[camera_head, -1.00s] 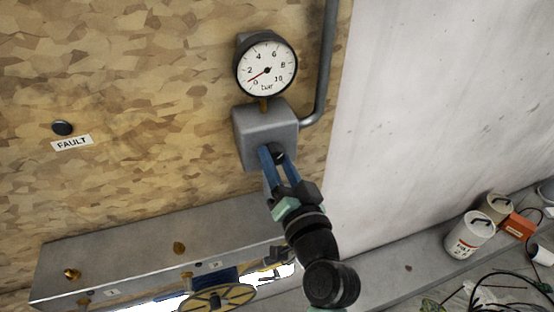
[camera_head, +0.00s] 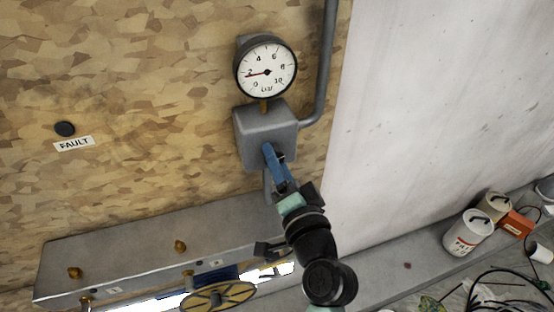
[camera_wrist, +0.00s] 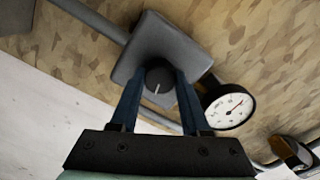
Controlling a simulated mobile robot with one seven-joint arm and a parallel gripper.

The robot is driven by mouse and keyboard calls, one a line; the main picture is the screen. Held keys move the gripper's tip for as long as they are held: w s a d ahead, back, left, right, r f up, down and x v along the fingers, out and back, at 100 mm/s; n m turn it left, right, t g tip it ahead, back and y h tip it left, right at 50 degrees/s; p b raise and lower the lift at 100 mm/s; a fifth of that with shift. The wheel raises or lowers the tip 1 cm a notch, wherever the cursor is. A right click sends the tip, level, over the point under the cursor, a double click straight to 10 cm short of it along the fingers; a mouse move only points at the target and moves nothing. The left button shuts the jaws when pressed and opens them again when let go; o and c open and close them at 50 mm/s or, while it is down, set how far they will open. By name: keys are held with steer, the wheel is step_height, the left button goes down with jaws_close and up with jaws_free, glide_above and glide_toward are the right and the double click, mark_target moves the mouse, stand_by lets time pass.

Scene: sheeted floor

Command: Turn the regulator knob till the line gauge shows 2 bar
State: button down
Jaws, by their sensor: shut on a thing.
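The black regulator knob (camera_wrist: 159,76), with a white line on its face, sticks out of the grey regulator box (camera_head: 270,133). My gripper (camera_wrist: 157,84) is shut on the knob, with one blue finger on each side of it; my gripper also shows in the head view (camera_head: 274,155), where it hides most of the knob. The round white line gauge (camera_head: 266,69) sits above the box, marked 0 to 10 bar. Its red needle points left, at or just under the 2 mark; I cannot tell exactly. The gauge also shows in the wrist view (camera_wrist: 229,109), its figures too small to read.
A grey pipe (camera_head: 323,70) runs up to the right of the box. A grey ledge (camera_head: 130,252) with brass fittings and a yellow handwheel (camera_head: 218,297) lies below. A black button (camera_head: 65,129) labelled FAULT is at left. White cans (camera_head: 467,233) stand at lower right.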

steer(key=shift+c, duration=1.9)
jaws_free()
steer(key=b+v, duration=0.4)
steer(key=v, duration=0.9)
steer(key=shift+b, duration=0.35)
steer(key=shift+w+r, duration=0.1)
steer(key=shift+r, duration=0.05)
